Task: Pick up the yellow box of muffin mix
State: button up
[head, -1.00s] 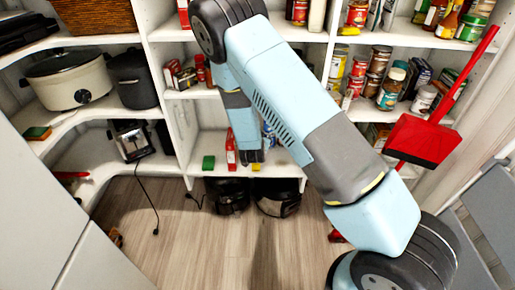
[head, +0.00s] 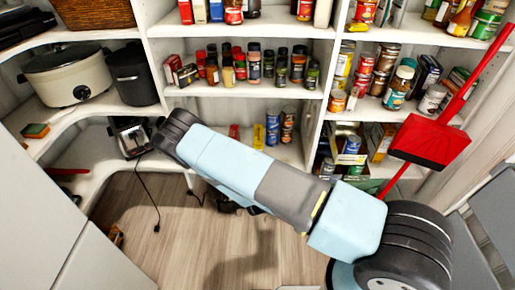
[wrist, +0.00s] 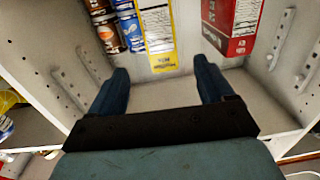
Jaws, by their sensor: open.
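The yellow box of muffin mix (wrist: 157,28) shows at the top middle of the wrist view, on a white shelf, with its upper part in the picture cut off by the frame edge. In the head view the yellow box (head: 258,136) stands on the low middle shelf, partly hidden behind my arm. My gripper (wrist: 161,65) is open and empty. Its two dark fingers point towards the shelf, and the yellow box lies ahead, roughly in line with the gap between them. In the head view the fingers are hidden by my arm.
A red box (wrist: 232,25) is on one side of the yellow box in the wrist view, with a gap between. Blue and brown cans (wrist: 115,28) stand close on its other side. White shelf side walls (wrist: 60,60) flank the fingers. The shelf board (head: 285,153) has bare space in front.

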aim_at(258, 147)
jog(key=shift+w+a, duration=0.2)
jog(key=shift+w, duration=6.25)
grip_shut()
